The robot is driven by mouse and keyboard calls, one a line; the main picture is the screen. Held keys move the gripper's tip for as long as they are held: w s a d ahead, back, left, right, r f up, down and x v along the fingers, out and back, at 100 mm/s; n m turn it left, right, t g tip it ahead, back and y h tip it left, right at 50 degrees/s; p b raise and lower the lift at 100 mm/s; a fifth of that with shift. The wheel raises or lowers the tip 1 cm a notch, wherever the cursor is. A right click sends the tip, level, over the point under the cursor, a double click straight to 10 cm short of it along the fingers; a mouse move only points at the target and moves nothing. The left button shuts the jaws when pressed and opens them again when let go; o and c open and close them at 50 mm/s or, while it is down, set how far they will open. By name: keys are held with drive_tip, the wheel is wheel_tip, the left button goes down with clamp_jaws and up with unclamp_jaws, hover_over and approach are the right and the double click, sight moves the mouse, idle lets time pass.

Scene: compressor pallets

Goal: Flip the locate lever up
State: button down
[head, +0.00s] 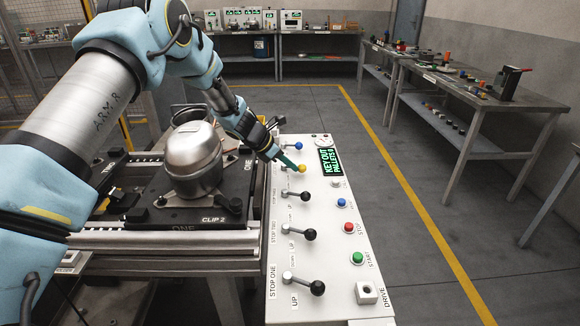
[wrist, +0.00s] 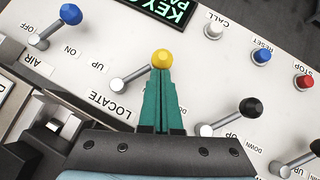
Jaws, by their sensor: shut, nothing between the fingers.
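The locate lever has a yellow knob (wrist: 162,58) on a silver stem (wrist: 135,75), next to the word LOCATE on the white panel. In the head view the yellow knob (head: 302,168) sits on the panel's left side, its stem leaning toward the panel's middle. My gripper (wrist: 161,72) is shut and empty, its green fingers pressed together. In the wrist view the fingertips meet the near edge of the knob; I cannot tell whether they touch it. In the head view my gripper (head: 294,164) comes from the upper left, right beside the knob.
A blue-knobbed AIR lever (wrist: 70,14) and a black-knobbed lever (wrist: 251,107) flank it. The control panel (head: 335,255) also has buttons and a green-text display (head: 331,162). A metal compressor (head: 194,160) stands on a black pallet at the left. Open floor lies right of the panel.

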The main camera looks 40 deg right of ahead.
drive_tip(key=shift+s+d+n, duration=0.1)
drive_tip(key=shift+d+n, duration=0.05)
drive_tip(key=shift+n, duration=0.25)
drive_tip(key=n+t+b, duration=0.1)
drive_tip(key=d+n+t+b, duration=0.1)
drive_tip(key=n+b, duration=0.1)
drive_tip(key=shift+s+d+f+t, duration=0.2)
drive_tip(key=shift+d+t, duration=0.1)
drive_tip(key=shift+t, duration=0.1)
drive_tip(key=d+n+t+b, duration=0.2)
drive_tip(key=n+b, duration=0.1)
drive_tip(key=shift+w+n, duration=0.15)
drive_tip(key=shift+n, duration=0.15)
drive_tip(key=n+t, duration=0.1)
drive_tip(key=w+d+n+t+y, duration=0.1)
drive_tip(key=n, duration=0.1)
drive_tip(key=d+n+t+y+b, duration=0.1)
drive_tip(key=n, duration=0.1)
drive_tip(key=shift+w+r, duration=0.15)
drive_tip(key=shift+w, duration=0.15)
drive_tip(key=shift+w+d, duration=0.2)
drive_tip(key=shift+w, duration=0.05)
